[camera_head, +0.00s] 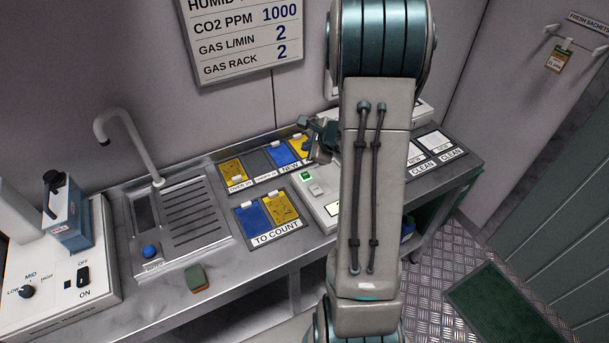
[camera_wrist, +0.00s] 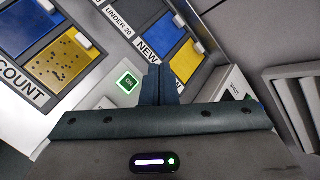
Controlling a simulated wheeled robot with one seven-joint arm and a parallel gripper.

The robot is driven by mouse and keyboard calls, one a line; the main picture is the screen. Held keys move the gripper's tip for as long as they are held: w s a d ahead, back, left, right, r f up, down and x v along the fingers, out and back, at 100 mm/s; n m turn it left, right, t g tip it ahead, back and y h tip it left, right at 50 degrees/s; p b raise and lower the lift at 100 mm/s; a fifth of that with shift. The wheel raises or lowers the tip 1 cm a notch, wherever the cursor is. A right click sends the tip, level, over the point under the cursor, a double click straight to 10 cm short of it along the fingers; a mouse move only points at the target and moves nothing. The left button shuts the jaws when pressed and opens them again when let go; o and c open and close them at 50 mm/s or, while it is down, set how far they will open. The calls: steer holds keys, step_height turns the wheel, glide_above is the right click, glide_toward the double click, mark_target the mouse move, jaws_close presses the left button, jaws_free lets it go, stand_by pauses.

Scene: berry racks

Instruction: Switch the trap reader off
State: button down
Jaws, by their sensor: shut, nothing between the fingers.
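The trap reader (camera_head: 324,200) is a pale box on the bench, partly hidden behind my arm. Its square green button (camera_head: 305,176) looks lit, and a paler button (camera_head: 316,189) sits just in front of it. In the wrist view the green button (camera_wrist: 128,84) reads ON, on the reader's pale top (camera_wrist: 106,102). My gripper (camera_head: 320,137) is beyond the reader, near the back of the bench. In the wrist view my gripper (camera_wrist: 158,70) has its fingers together and empty, just right of the green button. I cannot tell its height above the surface.
Blue and yellow trap cards lie in the TO COUNT tray (camera_head: 250,238) left of the reader and in the NEW slots (camera_head: 290,168) behind. CLEAN slots (camera_head: 425,150) are to the right. A sink with a tap (camera_head: 132,145) and a switch box (camera_head: 65,285) stand left.

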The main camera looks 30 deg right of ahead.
steer(key=b, duration=0.5)
glide_above(308, 176)
step_height(308, 176, down, 7)
steer(key=shift+s+r, duration=0.1)
steer(key=shift+r, duration=0.05)
steer(key=shift+f+b, duration=0.9)
steer(key=shift+b, duration=0.05)
steer(key=shift+f, duration=0.1)
stand_by(0.8)
steer(key=shift+f+b, duration=0.35)
steer(key=shift+b, duration=0.35)
steer(key=shift+f+b, duration=0.45)
steer(key=shift+b, duration=0.25)
stand_by(0.5)
steer(key=shift+r, duration=0.1)
steer(key=shift+r+p, duration=0.55)
steer(key=shift+r, duration=0.3)
steer(key=shift+r, duration=0.1)
